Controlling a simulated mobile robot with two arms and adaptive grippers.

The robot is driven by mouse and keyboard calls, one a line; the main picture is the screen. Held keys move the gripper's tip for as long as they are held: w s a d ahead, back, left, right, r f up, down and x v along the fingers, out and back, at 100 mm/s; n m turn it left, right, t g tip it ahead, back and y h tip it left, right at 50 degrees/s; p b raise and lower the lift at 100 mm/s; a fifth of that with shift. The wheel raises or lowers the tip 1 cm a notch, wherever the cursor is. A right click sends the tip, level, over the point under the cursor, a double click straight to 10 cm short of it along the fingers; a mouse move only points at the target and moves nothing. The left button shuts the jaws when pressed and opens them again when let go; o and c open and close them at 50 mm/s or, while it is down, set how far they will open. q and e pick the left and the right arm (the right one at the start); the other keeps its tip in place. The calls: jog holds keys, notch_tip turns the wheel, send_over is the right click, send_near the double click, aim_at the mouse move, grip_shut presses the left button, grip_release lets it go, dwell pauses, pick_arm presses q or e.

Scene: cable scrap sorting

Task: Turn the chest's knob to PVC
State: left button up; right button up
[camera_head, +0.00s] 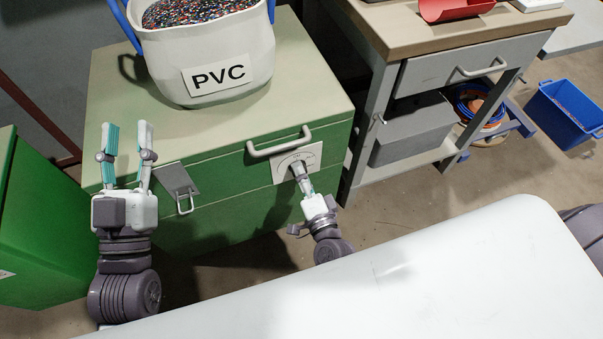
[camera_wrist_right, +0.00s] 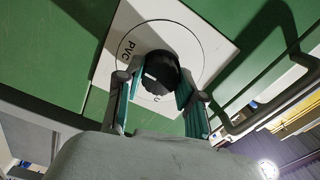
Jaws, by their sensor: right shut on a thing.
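The green chest (camera_head: 235,195) stands ahead, with a white dial plate (camera_head: 312,156) on its front. In the right wrist view the black knob (camera_wrist_right: 160,68) sits on that plate (camera_wrist_right: 195,30), inside a printed circle. "PVC" is printed at the circle's left, and part of another label ending in "U" shows below the knob. A small white mark shows on the knob; which label it points to is unclear. My right gripper (camera_head: 299,170) is shut on the knob, its teal fingers (camera_wrist_right: 160,88) on either side. My left gripper (camera_head: 128,130) is open and empty, pointing up before the chest's left part.
A bar handle (camera_head: 280,147) sits just above the dial, close to my right gripper. A grey hasp (camera_head: 177,183) hangs to its left. A white PVC-labelled tub (camera_head: 210,50) of granules stands on the lid. A workbench (camera_head: 440,40) stands at the right.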

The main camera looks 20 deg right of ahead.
dwell(0.3)
jog(key=o, duration=1.1)
jog(key=shift+o, duration=0.2)
jog(key=s, duration=1.2)
jog(key=shift+d, duration=0.25)
